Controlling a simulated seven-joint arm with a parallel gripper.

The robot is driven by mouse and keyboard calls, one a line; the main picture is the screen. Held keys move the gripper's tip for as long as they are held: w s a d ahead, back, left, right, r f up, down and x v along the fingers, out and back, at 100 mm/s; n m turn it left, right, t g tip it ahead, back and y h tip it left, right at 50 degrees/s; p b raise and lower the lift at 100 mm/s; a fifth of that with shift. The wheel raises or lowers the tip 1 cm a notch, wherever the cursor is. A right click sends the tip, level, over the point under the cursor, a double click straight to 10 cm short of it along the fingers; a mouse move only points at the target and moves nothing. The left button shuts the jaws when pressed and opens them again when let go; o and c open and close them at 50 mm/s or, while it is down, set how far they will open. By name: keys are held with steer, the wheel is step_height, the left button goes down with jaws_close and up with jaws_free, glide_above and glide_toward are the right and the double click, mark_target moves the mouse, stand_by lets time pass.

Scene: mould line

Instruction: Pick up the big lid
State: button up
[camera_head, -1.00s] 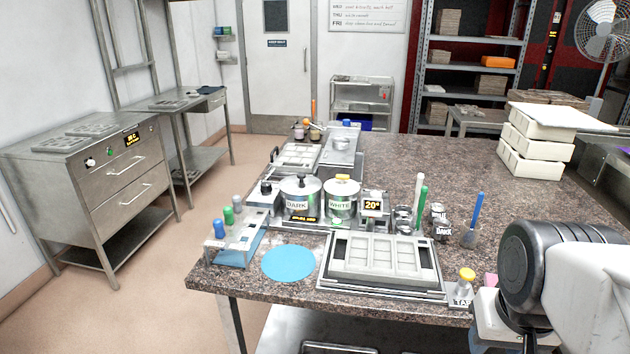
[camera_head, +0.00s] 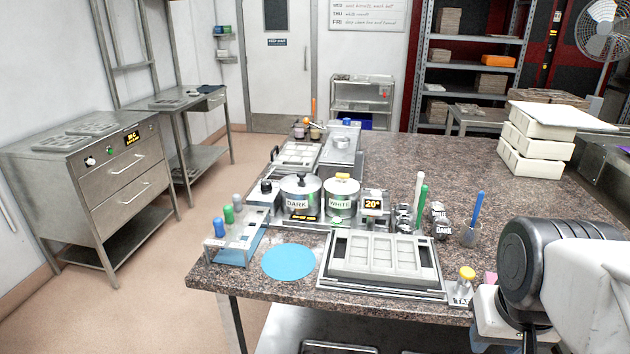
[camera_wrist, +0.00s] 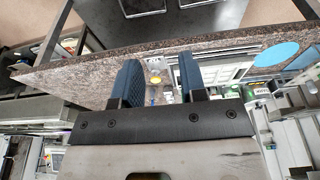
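Two steel pots stand side by side near the middle of the table. The right pot, labelled WHITE (camera_head: 341,206), has a smaller-looking metal lid (camera_head: 332,184) with a yellow knob. Neither lid is named as big, but the one on the DARK pot looks larger. My gripper (camera_wrist: 158,80) is open in the wrist view, with nothing between its two blue-padded fingers. In the head view my arm is at the lower right, well away from the pots; the fingertips do not show there.
A grey mould (camera_head: 382,268) lies in front of the pots, with a blue round mat (camera_head: 289,262) to its left. A rack of coloured-topped items (camera_head: 233,250) stands at the table's left edge. White boxes (camera_head: 535,150) are stacked at the right.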

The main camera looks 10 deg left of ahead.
steer(key=w+a+r+n+h, duration=0.15)
steer(key=w+a+n, duration=0.3)
steer(key=w, duration=0.75)
steer(key=w+a+r+n+h, duration=0.1)
steer(key=w+a+n+h, duration=0.3)
steer(key=w, duration=0.7)
steer(key=w+a+r+n+h, duration=0.15)
steer(key=w+a+n, duration=0.35)
steer(key=w, duration=0.7)
steer(key=n+t+h, duration=0.2)
steer(key=n+t, duration=0.6)
steer(key=n, duration=0.5)
glide_toward(298, 175)
steer(key=w+d, duration=0.1)
steer(key=w, duration=0.1)
steer(key=shift+s+d+f+m, duration=0.15)
steer(key=shift+d+f+m, duration=0.05)
steer(key=shift+m, duration=0.05)
steer(key=shift+x, duration=1.3)
